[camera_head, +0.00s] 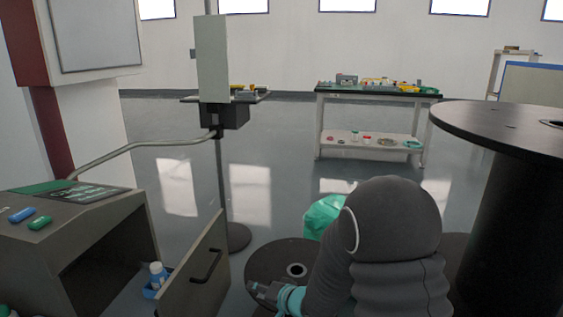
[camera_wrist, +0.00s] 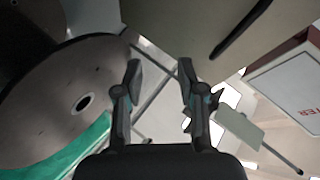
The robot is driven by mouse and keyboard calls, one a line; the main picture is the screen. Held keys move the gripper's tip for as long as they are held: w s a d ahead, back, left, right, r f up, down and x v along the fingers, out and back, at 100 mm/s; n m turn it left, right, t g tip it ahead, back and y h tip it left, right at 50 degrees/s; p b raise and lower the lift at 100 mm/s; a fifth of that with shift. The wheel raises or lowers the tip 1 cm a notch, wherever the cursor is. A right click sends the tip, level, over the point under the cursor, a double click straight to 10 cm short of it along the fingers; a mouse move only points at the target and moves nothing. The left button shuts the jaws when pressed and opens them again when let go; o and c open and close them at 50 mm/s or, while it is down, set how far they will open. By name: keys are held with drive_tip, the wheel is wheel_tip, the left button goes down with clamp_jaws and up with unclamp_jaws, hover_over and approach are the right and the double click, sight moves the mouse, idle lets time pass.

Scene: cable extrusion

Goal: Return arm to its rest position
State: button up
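My arm (camera_head: 393,225), with dark grey covers, rises at the lower middle of the head view and hides part of the floor behind it. My gripper (camera_wrist: 160,68) shows in the wrist view with its two fingers well apart and nothing between them. In the head view part of the gripper (camera_head: 264,290) shows beside a teal wrist part, in front of a low dark spool (camera_head: 262,262); its fingers are too small to tell there.
An open cabinet (camera_head: 100,225) stands at left, its door (camera_head: 195,270) swung out close to my gripper. A blue bin with a white bottle (camera_head: 158,274) sits inside. A tall spool (camera_head: 515,200) stands right. A green bag (camera_head: 321,215) lies behind my arm. A workbench (camera_head: 375,93) stands farther back.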

drive_tip(key=s+d+f+n+g+h, duration=0.1)
drive_tip(key=d+f+h, duration=0.1)
drive_tip(key=d+h, duration=0.15)
drive_tip(key=s+d+f+n+h, duration=0.1)
drive_tip(key=d+f+h, duration=0.1)
drive_tip(key=d, duration=0.3)
drive_tip(key=s+d+r+n+g+h, duration=0.1)
drive_tip(key=s+d+r+g+h, duration=0.1)
drive_tip(key=s+d+r+h, duration=0.35)
drive_tip(key=s+d+r+y, duration=0.1)
drive_tip(key=s+d+r, duration=0.3)
drive_tip(key=s+r, duration=0.5)
drive_tip(key=s+d+r, duration=0.4)
drive_tip(key=s+r, duration=0.5)
drive_tip(key=s, duration=0.4)
drive_tip(key=shift+d+y, duration=0.35)
drive_tip(key=shift+y, duration=0.05)
drive_tip(key=shift+s+a+r, duration=0.1)
